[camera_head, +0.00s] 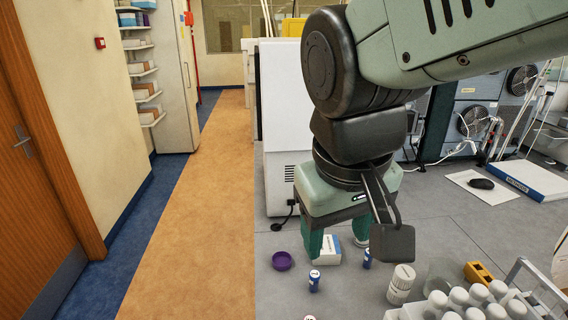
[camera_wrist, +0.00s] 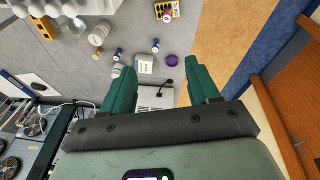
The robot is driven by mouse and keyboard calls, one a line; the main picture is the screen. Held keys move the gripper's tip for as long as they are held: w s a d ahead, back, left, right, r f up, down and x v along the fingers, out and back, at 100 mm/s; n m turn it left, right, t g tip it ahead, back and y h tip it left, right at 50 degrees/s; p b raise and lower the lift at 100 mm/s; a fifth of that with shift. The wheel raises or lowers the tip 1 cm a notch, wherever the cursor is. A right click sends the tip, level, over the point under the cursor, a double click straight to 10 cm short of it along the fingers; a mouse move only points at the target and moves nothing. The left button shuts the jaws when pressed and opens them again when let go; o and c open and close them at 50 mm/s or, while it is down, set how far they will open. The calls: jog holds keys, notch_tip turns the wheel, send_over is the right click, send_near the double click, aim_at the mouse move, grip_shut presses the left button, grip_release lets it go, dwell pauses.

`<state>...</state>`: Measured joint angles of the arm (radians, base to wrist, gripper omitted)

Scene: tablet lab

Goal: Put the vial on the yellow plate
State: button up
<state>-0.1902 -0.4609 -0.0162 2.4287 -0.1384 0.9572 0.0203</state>
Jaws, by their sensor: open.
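My gripper (camera_head: 337,238) is open and empty above the grey bench. Its two green fingers stand wide apart in the wrist view (camera_wrist: 160,80). A blue vial with a white cap (camera_head: 314,280) stands upright in front of it, and it also shows in the wrist view (camera_wrist: 155,45). A second blue vial (camera_head: 367,257) stands to the right, partly hidden by my arm; it shows in the wrist view (camera_wrist: 118,54). A yellow item with dark marks (camera_wrist: 175,8) lies at the wrist view's top edge, with a small vial (camera_wrist: 167,16) at it. I cannot tell whether it is the plate.
A purple dish (camera_head: 282,261) and a white box (camera_head: 327,250) are near the fingers. A white bottle (camera_head: 401,284), a yellow-orange block (camera_head: 480,272) and a rack of white-capped tubes (camera_head: 540,287) stand at right. The bench's left edge borders the floor.

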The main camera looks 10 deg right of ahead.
jog(key=s+r+t, duration=0.1)
jog(key=s+d+r+m+t, duration=0.1)
jog(key=r+m+t, duration=0.1)
jog(key=r, duration=0.1)
jog(key=shift+s+d+y, duration=0.15)
jog(key=shift+s+y, duration=0.25)
